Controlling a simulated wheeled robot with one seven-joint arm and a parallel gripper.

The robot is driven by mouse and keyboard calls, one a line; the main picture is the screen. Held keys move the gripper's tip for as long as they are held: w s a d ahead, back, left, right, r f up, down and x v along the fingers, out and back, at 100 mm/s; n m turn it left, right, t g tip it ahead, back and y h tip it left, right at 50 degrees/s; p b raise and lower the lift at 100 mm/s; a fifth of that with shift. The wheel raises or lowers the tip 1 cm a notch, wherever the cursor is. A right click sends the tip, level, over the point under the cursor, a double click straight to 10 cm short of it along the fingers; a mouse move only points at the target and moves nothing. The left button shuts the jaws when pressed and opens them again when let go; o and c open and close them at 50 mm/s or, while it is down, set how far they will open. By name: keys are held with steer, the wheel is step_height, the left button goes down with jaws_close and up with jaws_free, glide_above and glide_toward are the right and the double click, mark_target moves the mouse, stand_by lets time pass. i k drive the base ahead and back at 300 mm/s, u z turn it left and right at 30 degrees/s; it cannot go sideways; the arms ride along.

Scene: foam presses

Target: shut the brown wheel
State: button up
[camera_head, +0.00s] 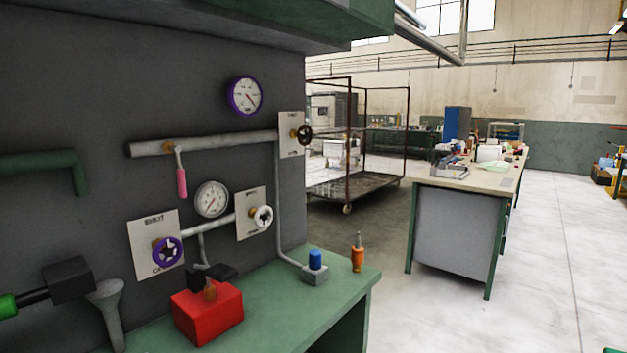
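The brown wheel (304,134) is a small, dark handwheel on a pale plate (291,147) at the right edge of the grey panel (120,90). It sits at the right end of the upper grey pipe (215,143). I see it almost from the side, and its open or shut position cannot be told. My gripper does not show in the head view.
A purple wheel (167,251) and a white wheel (263,217) are on plates lower down. A pink-handled lever (181,180) hangs from the upper pipe.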

mark_target(304, 135)
steer(key=z, duration=0.45)
steer(key=k, duration=0.55)
steer(key=z, duration=0.95)
steer(key=k, duration=0.8)
steer(key=z, duration=0.5)
steer(key=i, duration=1.9)
steer(key=u, duration=0.55)
steer(key=i, duration=1.15)
steer(key=u, duration=0.75)
steer(key=i, duration=1)
steer(key=u, duration=1.25)
steer(key=i, duration=0.85)
steer(key=u, duration=0.6)
